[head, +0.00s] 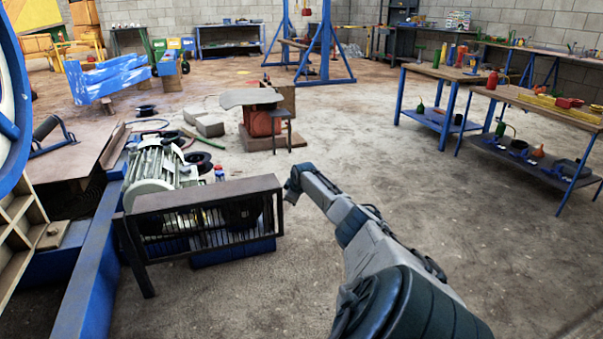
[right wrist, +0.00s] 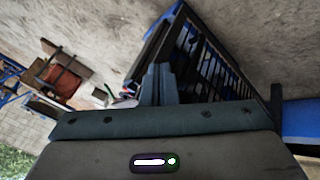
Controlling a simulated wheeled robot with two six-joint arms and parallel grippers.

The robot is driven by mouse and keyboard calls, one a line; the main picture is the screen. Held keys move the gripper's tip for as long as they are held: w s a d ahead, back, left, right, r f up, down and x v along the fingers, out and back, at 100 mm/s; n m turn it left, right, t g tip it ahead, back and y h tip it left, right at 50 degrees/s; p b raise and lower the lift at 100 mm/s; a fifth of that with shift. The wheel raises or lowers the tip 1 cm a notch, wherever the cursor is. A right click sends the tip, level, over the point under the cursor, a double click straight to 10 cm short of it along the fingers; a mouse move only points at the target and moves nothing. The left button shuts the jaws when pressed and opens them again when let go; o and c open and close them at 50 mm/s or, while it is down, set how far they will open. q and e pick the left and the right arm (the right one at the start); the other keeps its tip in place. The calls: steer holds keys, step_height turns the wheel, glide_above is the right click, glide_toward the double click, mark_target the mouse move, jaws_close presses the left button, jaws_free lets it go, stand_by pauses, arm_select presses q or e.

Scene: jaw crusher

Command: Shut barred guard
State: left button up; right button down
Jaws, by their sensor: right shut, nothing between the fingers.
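The barred guard (head: 205,193) is a dark frame with upright bars and a solid brown top strip. It stands in front of the grey motor (head: 160,168) at the left of the head view. My left gripper is out of view.
A blue machine beam (head: 92,265) runs along the left beside the guard. An orange block (head: 262,122) and grey blocks (head: 210,126) stand behind. Workbenches (head: 540,105) are at the right.

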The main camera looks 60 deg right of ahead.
steer(key=s+r+p, duration=0.2)
steer(key=s+r, duration=0.1)
steer(key=r, duration=0.2)
steer(key=shift+s+a+p, duration=0.2)
steer(key=shift+s+p, duration=0.1)
steer(key=shift+p, duration=0.1)
